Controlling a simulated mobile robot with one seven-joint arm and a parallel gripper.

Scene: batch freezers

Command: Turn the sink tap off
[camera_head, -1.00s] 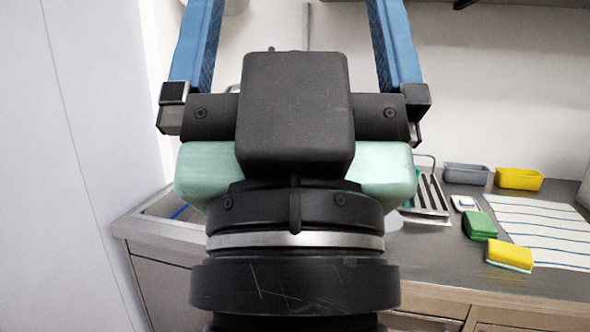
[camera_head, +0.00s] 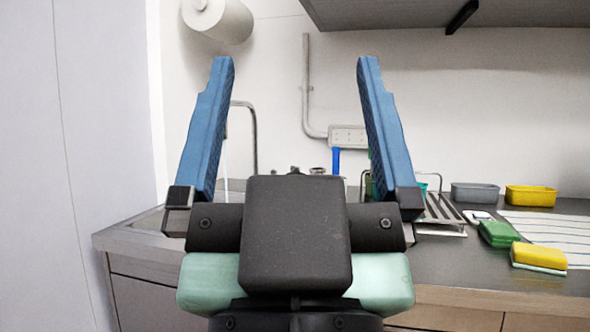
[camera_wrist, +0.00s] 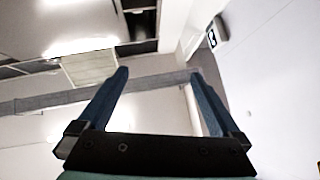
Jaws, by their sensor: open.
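A thin grey arched pipe (camera_head: 253,130), which looks like the tap's spout, rises behind my left finger at the back of the sink. Small metal fittings (camera_head: 317,170) show just above my gripper's body; whether they are the tap's handles I cannot tell. The sink (camera_head: 150,220) shows only at its left rim; its basin is mostly hidden by my gripper. My gripper (camera_head: 295,62) is open and empty, its two blue fingers pointing up in front of the sink. In the wrist view the fingers (camera_wrist: 160,75) frame only ceiling and wall. Water is not visible.
A wall pipe (camera_head: 306,90) runs down behind the fingers. A dish rack (camera_head: 440,212), grey tub (camera_head: 475,193), yellow tub (camera_head: 531,195), sponges (camera_head: 539,256) and striped cloth (camera_head: 555,228) lie on the right counter. A shelf (camera_head: 440,12) overhangs upper right; a wall (camera_head: 80,160) stands left.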

